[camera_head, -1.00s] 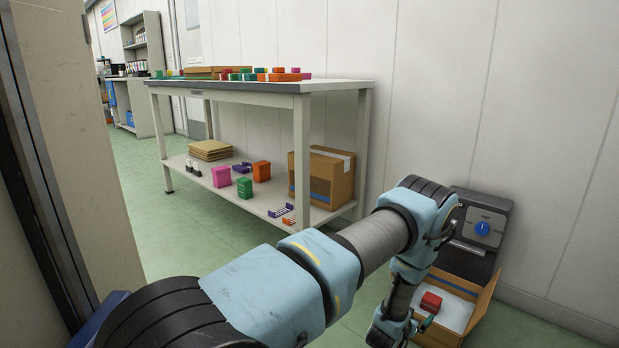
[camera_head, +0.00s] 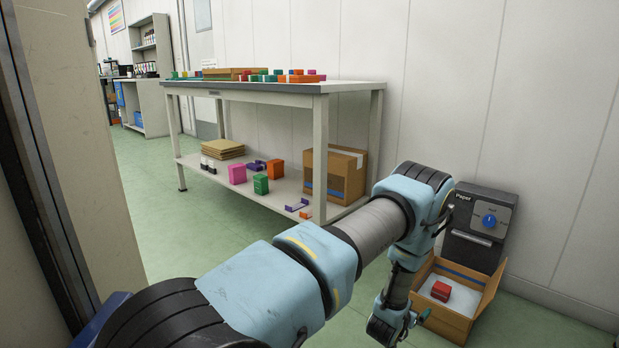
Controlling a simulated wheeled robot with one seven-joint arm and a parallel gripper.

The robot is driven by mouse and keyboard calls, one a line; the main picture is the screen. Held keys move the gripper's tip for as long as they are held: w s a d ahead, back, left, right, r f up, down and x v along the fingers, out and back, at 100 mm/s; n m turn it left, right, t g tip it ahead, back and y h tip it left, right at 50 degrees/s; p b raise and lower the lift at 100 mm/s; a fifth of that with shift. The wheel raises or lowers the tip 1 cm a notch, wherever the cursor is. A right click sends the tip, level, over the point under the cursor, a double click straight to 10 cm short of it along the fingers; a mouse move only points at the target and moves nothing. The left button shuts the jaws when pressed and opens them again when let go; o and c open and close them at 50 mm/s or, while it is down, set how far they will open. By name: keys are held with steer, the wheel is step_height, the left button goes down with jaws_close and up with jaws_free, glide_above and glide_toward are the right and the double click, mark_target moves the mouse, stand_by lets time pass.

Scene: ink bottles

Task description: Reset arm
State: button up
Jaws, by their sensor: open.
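My arm reaches from the bottom of the picture toward the right and bends down at its far end. My gripper (camera_head: 398,325) hangs low at the left side of an open cardboard box (camera_head: 484,300). It is open, and I see nothing held in it, though the arm's end partly hides the fingers. A red block-like box (camera_head: 441,291) lies on the white bottom inside the cardboard box, to the right of my gripper and apart from it.
A dark machine labelled Paper (camera_head: 474,237) with a blue dial stands behind the cardboard box. A workbench (camera_head: 325,88) carries coloured boxes. Its lower shelf (camera_head: 230,187) holds a closed carton (camera_head: 347,177) and more coloured boxes. The green floor (camera_head: 165,235) is clear at left.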

steer(key=w+a+r+n+g+y+p, duration=0.1)
steer(key=w+a+r+n+g+y, duration=0.15)
steer(key=a+r, duration=0.8)
steer(key=w+a+r+n+g+y+p, duration=0.1)
steer(key=a+r+n+y, duration=0.15)
steer(key=a+r, duration=0.75)
steer(key=s+a+r+n+g+y+p, duration=0.1)
steer(key=s+a+r+g+y, duration=0.1)
steer(key=s+a+r, duration=0.75)
steer(key=s+a+r+n+g+y+p, duration=0.1)
steer(key=s+a+r+g, duration=0.2)
steer(key=s+a+r, duration=0.7)
step_height(320, 180, up, 35)
steer(key=s+d+p, duration=0.2)
steer(key=p, duration=3.6)
steer(key=shift+s+d+f, duration=0.15)
steer(key=shift+s+d, duration=0.1)
steer(key=shift+d, duration=0.15)
